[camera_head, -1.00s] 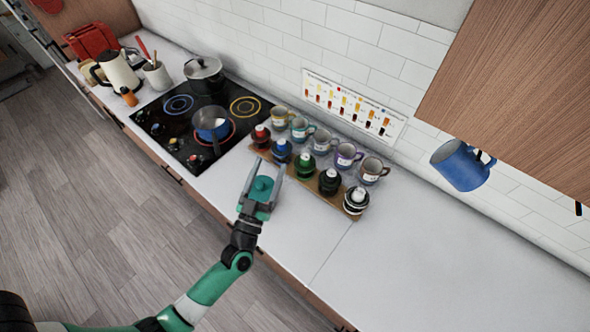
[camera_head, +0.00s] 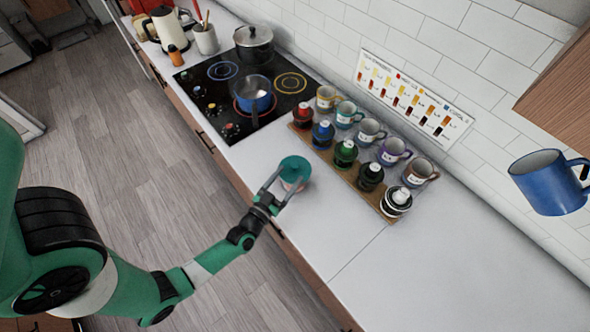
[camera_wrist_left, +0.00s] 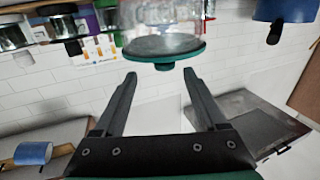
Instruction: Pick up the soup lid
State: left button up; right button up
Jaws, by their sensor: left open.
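The soup lid, a teal disc with a small knob (camera_head: 294,165), shows on a pale container on the white counter, left of the spice board. In the left wrist view, which is upside down, the lid (camera_wrist_left: 165,48) has a teal rim and a knob and sits against a clear glass-like body. My left gripper (camera_head: 289,181) is open at the near side of the lid. In the wrist view its fingertips (camera_wrist_left: 159,76) are spread either side of the knob, with a gap between them and the lid. My right gripper is not in view.
A wooden board (camera_head: 335,162) with several colored jars and mugs (camera_head: 370,131) lies close behind the lid. The counter at the right (camera_head: 440,270) is clear.

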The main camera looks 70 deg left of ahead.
aim_at(292, 168)
pick_arm(q)
jog(key=shift+a+b+x, duration=0.25)
jog(key=shift+b+x, duration=0.4)
jog(key=shift+x, duration=2)
jog(key=shift+s, duration=0.2)
grip_shut()
